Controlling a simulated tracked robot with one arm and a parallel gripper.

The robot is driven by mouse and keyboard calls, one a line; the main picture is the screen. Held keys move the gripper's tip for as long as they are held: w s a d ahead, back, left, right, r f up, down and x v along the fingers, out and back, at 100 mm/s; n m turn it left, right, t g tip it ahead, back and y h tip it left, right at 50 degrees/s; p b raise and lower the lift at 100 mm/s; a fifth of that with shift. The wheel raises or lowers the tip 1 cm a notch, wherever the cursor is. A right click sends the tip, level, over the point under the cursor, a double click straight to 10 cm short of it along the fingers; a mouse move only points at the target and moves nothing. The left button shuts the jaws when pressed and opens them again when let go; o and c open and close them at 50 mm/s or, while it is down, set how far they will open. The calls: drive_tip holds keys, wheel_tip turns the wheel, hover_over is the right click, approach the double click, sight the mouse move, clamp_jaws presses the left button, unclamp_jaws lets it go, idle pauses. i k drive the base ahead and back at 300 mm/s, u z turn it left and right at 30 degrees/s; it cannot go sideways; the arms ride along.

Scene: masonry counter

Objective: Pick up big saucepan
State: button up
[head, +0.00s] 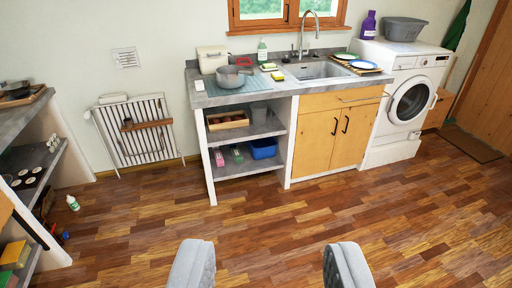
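A grey saucepan (229,77) stands on a blue-grey mat (246,87) at the left end of the counter (212,99), with its handle pointing right. It is the only saucepan I can make out clearly. My gripper (268,262) is at the bottom of the view, its two grey fingers wide apart with only floor between them. It is well short of the counter and the saucepan, and touches nothing.
The wooden floor (260,215) ahead is clear. Open shelves and a cabinet (335,137) are under the counter; a sink (322,70) and washing machine (408,95) are right. A radiator (137,132) and shelving (40,165) are left. A bottle (72,203) stands on the floor.

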sight(229, 76)
drive_tip(key=u, duration=0.05)
drive_tip(key=i, duration=1.35)
drive_tip(key=u, duration=0.3)
drive_tip(key=i, duration=2.45)
drive_tip(key=u, duration=0.2)
